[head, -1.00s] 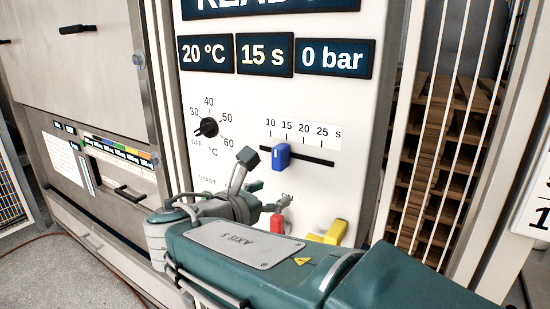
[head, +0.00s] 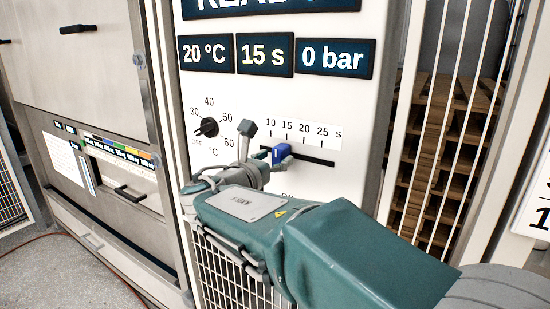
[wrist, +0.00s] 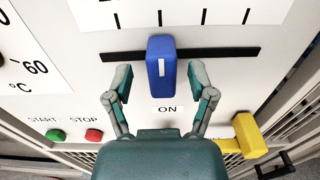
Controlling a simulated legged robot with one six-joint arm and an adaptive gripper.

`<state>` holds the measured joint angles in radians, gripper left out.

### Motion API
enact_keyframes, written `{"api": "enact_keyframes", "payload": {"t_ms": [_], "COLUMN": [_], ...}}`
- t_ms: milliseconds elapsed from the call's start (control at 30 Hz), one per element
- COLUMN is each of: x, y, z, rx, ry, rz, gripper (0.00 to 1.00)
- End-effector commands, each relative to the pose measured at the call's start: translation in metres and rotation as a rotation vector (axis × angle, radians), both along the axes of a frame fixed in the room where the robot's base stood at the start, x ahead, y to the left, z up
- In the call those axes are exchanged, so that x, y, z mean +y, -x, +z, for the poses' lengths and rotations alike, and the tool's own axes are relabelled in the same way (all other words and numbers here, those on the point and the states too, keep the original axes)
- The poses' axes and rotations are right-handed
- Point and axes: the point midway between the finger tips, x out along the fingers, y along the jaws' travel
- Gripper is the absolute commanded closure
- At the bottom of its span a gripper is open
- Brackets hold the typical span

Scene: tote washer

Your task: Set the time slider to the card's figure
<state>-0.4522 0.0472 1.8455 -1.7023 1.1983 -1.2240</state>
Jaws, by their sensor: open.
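The blue time slider (head: 279,154) sits on a black horizontal slot under a scale marked 10, 15, 20 and 25 s. It stands near the 15 mark, and the time display (head: 265,55) reads 15 s. In the wrist view the slider (wrist: 161,62) has a white line on its face. My gripper (wrist: 161,80) is open, with one finger on each side of the slider's lower part and gaps showing on both sides. In the head view my gripper (head: 266,141) partly covers the slider. A white sheet (head: 65,160) hangs at left; its writing is too small to read.
A temperature dial (head: 207,127) is left of the slider. Below are a green START button (wrist: 55,135), a red STOP button (wrist: 94,135) and a yellow handle (wrist: 249,135) at right.

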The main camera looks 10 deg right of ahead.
Motion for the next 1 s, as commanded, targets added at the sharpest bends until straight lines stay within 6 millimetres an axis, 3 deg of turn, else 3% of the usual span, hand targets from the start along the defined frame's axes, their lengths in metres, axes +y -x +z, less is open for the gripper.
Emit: {"api": "enact_keyframes", "payload": {"t_ms": [300,333,400,500,733,1000], "x": [-0.003,-0.003,-0.003,-0.003,-0.001,0.024], "y": [-0.004,-0.004,-0.004,-0.004,-0.006,-0.029], "z": [0.000,0.000,0.000,0.000,0.000,0.001], "rx": [0.001,0.001,0.001,0.001,0.001,-0.001], "ry": [-0.001,-0.001,-0.001,-0.001,-0.001,-0.001], "rz": [0.001,0.001,0.001,0.001,0.001,0.001], "gripper": [0.29,0.33,0.64,1.00,1.00,1.00]}}
